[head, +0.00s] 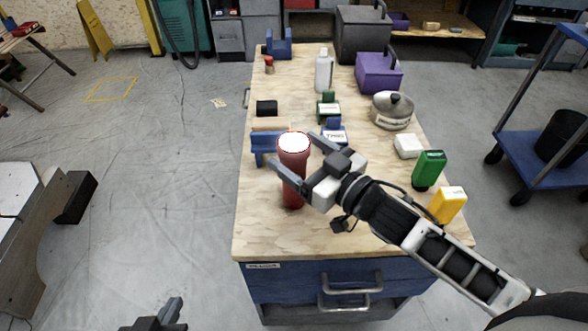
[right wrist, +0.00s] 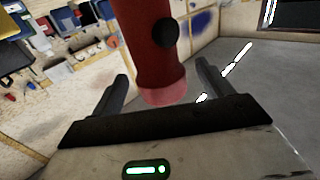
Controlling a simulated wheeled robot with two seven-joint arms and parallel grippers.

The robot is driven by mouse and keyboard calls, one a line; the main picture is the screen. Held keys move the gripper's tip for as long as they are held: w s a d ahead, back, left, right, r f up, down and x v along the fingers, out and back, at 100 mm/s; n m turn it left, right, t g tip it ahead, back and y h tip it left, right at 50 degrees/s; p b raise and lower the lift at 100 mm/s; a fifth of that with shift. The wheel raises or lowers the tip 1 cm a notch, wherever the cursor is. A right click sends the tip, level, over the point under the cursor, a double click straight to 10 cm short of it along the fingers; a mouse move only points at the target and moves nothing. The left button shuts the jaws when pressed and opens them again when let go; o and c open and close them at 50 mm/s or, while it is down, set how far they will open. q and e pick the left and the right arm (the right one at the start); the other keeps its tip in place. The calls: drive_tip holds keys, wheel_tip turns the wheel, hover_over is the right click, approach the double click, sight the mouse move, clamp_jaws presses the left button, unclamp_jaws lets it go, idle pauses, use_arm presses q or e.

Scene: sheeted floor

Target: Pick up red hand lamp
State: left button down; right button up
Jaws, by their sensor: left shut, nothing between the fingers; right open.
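The red hand lamp (head: 294,150) stands upright on the wooden bench top (head: 262,228), with its pale round face up. My right gripper (head: 294,165) is open at the lamp, its fingers reaching to either side of the body. In the right wrist view the lamp (right wrist: 149,45) is between the open fingers (right wrist: 162,88), with a dark round button on its side. I cannot tell whether the fingers touch it. My left gripper (head: 172,312) is shut and empty, low over the floor to the left of the bench.
Behind the lamp are a blue holder (head: 262,150) and small boxes. To the right stand a green bottle (head: 428,168), a yellow bottle (head: 447,204), a white block (head: 408,146) and a metal pot (head: 392,110). The bench's front left corner is clear.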

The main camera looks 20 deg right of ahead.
sight(287, 143)
drive_tip(key=x, duration=0.3)
drive_tip(key=shift+w+a+r, duration=0.15)
drive_tip(key=shift+w, duration=0.1)
drive_tip(key=shift+c, duration=0.3)
drive_tip(key=c, duration=1.4)
drive_tip(key=shift+r, duration=0.1)
